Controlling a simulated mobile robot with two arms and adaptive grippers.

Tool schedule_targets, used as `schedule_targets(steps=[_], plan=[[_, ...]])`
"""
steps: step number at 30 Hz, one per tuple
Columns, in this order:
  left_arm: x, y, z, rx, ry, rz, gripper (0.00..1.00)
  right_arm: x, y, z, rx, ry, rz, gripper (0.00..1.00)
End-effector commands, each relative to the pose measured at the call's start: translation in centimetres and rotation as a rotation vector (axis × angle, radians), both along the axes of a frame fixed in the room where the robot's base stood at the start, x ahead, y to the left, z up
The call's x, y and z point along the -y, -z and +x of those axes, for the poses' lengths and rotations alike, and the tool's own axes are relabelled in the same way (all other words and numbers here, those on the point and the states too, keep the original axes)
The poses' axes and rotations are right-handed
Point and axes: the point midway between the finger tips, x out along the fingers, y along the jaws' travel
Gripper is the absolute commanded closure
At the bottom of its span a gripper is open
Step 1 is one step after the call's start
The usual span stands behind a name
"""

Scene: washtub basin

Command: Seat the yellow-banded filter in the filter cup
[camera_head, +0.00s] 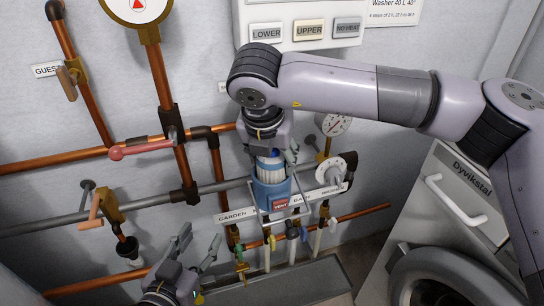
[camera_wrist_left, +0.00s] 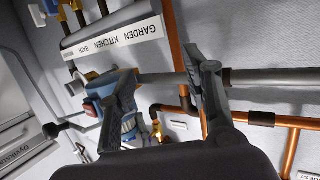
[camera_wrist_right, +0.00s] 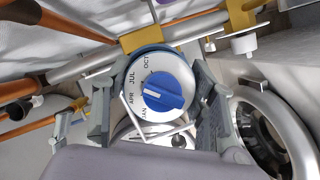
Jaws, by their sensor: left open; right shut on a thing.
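The filter (camera_head: 273,174) shows white pleats under my right gripper (camera_head: 268,156) in the head view, at the mouth of the blue filter cup (camera_head: 271,195). How deep it sits is hard to tell, and I cannot make out its yellow band. In the right wrist view the filter's top is a white month dial with a blue knob (camera_wrist_right: 163,92), between the closed fingers of my right gripper (camera_wrist_right: 150,85). My left gripper (camera_head: 197,250) is open and empty, lower left of the cup. The left wrist view shows the cup (camera_wrist_left: 103,90) beyond its spread fingers.
Copper and grey pipes run along the wall, with a red lever (camera_head: 140,149) and a gauge (camera_head: 337,124) near the cup. A label strip (camera_head: 250,215) and several small valves lie below it. A grey trough (camera_head: 290,283) is underneath; a washing machine (camera_head: 440,215) stands at right.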

Motion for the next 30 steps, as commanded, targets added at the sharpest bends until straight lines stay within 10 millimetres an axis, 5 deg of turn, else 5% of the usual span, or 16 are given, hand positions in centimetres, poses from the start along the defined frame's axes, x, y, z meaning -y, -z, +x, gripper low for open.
schedule_targets(steps=[5, 6, 12, 26, 30], plan=[[0.1, -0.5, 0.1, 0.027, 0.001, -0.007, 0.54, 0.0, 0.0, 0.0, 0.002, 0.000, 0.000, 0.90], [0.1, -0.6, 0.2, 0.034, 0.001, -0.009, 0.54, 0.0, 0.1, 0.0, 0.000, 0.000, 0.000, 0.47], [0.2, -0.6, 0.2, 0.033, 0.003, -0.009, 0.54, 0.0, 0.1, 0.0, 0.000, 0.000, 0.000, 0.33], [0.2, -0.6, 0.2, 0.025, 0.004, -0.008, 0.54, 0.0, 0.0, 0.0, 0.000, 0.000, 0.000, 0.28], [-0.1, 1.0, -0.4, -0.064, -0.002, 0.015, 0.54, 0.0, -0.4, 0.0, 0.000, 0.000, 0.000, 0.28]])
